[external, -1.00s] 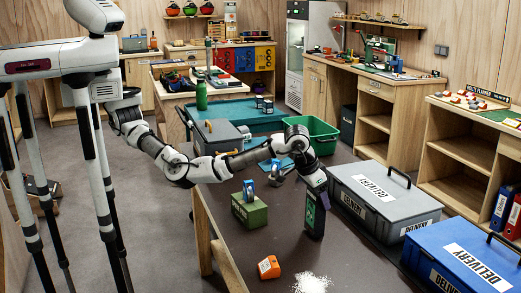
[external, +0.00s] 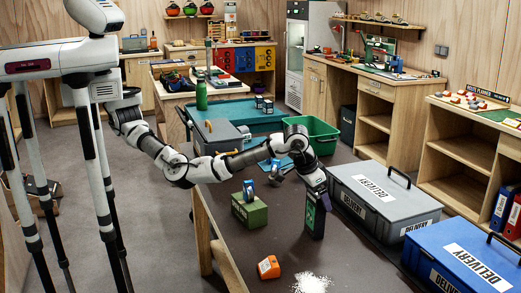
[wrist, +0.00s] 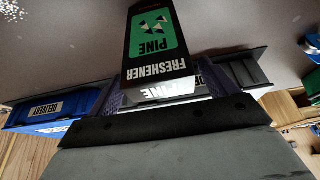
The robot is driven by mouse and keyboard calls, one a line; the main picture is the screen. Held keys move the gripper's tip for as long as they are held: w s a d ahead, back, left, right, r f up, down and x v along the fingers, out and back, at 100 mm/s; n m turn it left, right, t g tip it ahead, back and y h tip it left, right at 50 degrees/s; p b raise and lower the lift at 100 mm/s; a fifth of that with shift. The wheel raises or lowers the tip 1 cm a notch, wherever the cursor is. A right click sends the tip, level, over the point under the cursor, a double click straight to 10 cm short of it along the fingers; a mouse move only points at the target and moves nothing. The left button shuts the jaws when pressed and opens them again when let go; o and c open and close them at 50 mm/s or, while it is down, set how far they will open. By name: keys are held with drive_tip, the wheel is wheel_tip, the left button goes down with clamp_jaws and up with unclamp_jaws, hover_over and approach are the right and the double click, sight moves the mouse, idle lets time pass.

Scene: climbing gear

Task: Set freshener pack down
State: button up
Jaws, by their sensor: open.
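The freshener pack (external: 315,222) is a dark, tall box with a green panel. It stands upright on the dark table, its lower end appearing to touch the top. In the wrist view the pack (wrist: 153,40) shows "PINE" and "FRESHENER" lettering. My gripper (external: 316,192) points down over the pack's upper part, with its open fingers on either side of it. In the wrist view my gripper (wrist: 168,90) is at the pack's near end. Any small gap between fingers and pack is too fine to tell.
A grey delivery box (external: 385,222) and a blue one (external: 440,240) stand to the right. A green block (external: 250,212) with a blue item on top is left. An orange item (external: 268,267) and a white powder patch (external: 312,282) lie in front. A green bin (external: 322,136) is behind.

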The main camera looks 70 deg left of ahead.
drive_tip(key=b+v, duration=0.2)
drive_tip(key=v, duration=0.9)
drive_tip(key=shift+r, duration=0.15)
drive_tip(key=shift+s, duration=0.1)
